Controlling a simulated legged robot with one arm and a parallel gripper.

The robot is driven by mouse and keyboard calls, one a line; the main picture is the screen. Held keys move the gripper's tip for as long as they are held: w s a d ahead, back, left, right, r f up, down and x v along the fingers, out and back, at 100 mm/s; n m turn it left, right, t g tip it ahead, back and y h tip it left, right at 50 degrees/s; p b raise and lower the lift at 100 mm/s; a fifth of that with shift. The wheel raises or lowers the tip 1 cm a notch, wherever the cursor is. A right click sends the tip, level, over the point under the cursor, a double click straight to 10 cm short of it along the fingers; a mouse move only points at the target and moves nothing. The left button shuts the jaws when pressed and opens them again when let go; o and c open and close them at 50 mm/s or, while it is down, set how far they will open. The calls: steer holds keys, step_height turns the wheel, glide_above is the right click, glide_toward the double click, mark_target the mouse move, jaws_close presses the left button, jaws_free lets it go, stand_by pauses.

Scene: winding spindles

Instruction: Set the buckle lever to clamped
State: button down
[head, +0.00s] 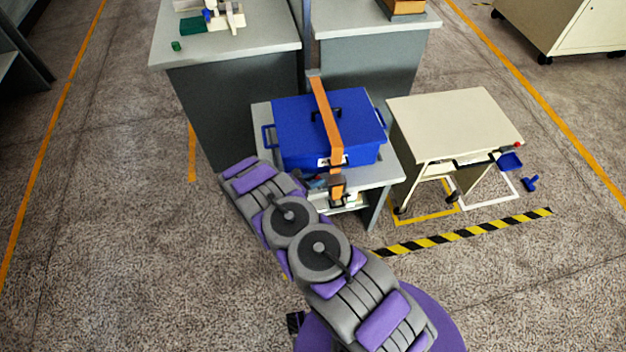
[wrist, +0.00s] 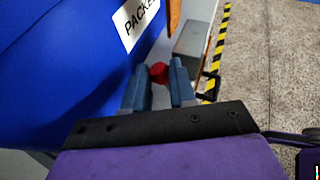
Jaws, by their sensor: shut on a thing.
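The blue box (head: 305,128) stands on a small grey table, with an orange strap (head: 326,115) running over its lid and down its front. The buckle (head: 337,184) is a small dark block on the strap below the box's front. In the wrist view, a grey block (wrist: 193,40), apparently the buckle body, is beside the strap (wrist: 174,15). My gripper (wrist: 159,78) is shut on a red knob (wrist: 158,71), apparently the buckle lever's end. In the head view my gripper (head: 318,183) is at the buckle's left, partly hidden by my arm. The lever's angle cannot be told.
The box's white label (wrist: 141,22) and blue wall (wrist: 70,70) are close to the left of my fingers. A cream cart (head: 455,125) stands right of the grey table (head: 385,172). Workbenches stand behind. The floor at the left is clear.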

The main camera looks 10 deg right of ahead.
steer(key=shift+s+r+p, duration=0.1)
steer(key=shift+p, duration=0.25)
steer(key=shift+s+a+r+m+t+p, duration=0.1)
steer(key=shift+s+m+t+p, duration=0.4)
steer(key=shift+p, duration=0.75)
steer(key=shift+s+f+m+t+h+p, duration=0.25)
steer(key=shift+s+m+t+h+p, duration=0.35)
steer(key=shift+m+p, duration=0.25)
steer(key=s+m+t+h+b, duration=0.1)
steer(key=m+b, duration=0.1)
steer(key=s+f+m+t+h+b, duration=0.1)
steer(key=m+b, duration=0.1)
steer(key=shift+b, duration=0.35)
steer(key=shift+s+m, duration=0.1)
steer(key=shift+m, duration=0.15)
steer(key=c, duration=0.9)
jaws_free()
